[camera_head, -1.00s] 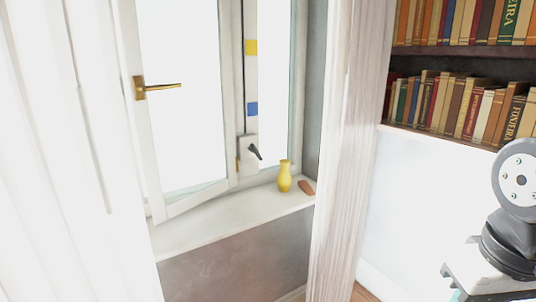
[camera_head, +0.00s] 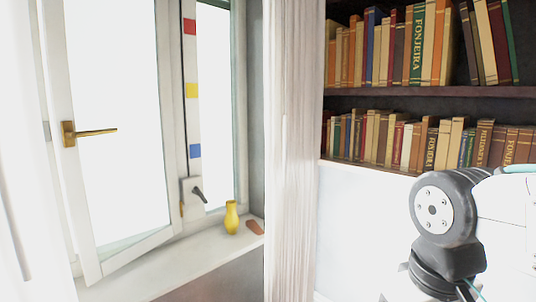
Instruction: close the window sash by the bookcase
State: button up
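The window sash (camera_head: 75,190) has a white frame and a brass handle (camera_head: 90,131). It stands ajar, swung inward over the sill at the left, with a gap at its lower edge. The fixed window frame beside it (camera_head: 194,120) carries red, yellow and blue squares and a dark lever (camera_head: 198,195). The bookcase (camera_head: 430,91) is to the right, beyond a pale curtain. My gripper is not in view; only a grey and white part of my arm shows at the lower right.
A yellow vase (camera_head: 231,218) and a small reddish-brown piece (camera_head: 255,227) stand on the white sill (camera_head: 150,272), right of the sash. A pale curtain (camera_head: 293,150) hangs between window and bookcase. Another white curtain (camera_head: 18,150) hangs at the far left.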

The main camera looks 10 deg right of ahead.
aim_at(52, 11)
jog(key=k, duration=1.15)
jog(key=u, duration=0.7)
jog(key=i, duration=1.4)
jog(key=z, duration=0.6)
jog(key=i, duration=0.55)
jog(key=z, duration=0.05)
